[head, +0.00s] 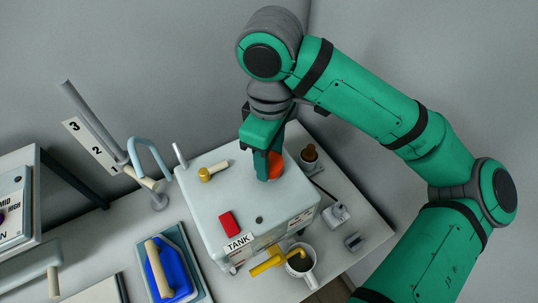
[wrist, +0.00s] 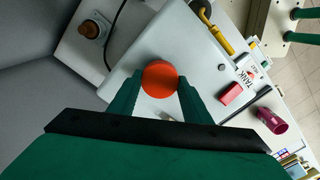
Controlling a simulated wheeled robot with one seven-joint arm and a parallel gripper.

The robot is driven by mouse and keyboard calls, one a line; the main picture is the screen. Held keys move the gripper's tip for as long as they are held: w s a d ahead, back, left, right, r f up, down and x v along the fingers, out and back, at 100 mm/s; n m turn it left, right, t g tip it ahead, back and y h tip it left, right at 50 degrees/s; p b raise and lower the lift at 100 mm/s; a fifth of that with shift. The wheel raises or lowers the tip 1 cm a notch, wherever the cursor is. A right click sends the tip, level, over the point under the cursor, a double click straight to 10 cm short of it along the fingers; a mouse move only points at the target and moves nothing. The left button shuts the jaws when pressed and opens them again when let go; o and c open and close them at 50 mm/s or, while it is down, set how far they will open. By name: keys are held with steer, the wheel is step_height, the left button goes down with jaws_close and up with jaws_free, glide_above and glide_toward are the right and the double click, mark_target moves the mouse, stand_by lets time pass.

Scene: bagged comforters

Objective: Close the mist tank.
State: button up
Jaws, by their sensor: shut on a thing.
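The mist tank (head: 205,203) is a pale box labelled TANK on the table; its top also shows in the wrist view (wrist: 180,45). My gripper (head: 268,172) points down at the back right of the tank's top. Its two green fingers are shut on a round orange-red cap (wrist: 160,76), one on each side.
A red block (head: 229,222) and a brass-ended fitting (head: 213,172) are on the tank's top. A brown-topped knob (head: 309,153) is behind right.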

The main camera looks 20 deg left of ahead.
steer(key=m, duration=0.4)
steer(key=shift+f, duration=0.1)
steer(key=m, duration=0.3)
steer(key=o, duration=0.8)
steer(key=shift+m, duration=0.6)
steer(key=o, duration=1)
steer(key=shift+o, duration=0.2)
steer(key=shift+r, duration=3.55)
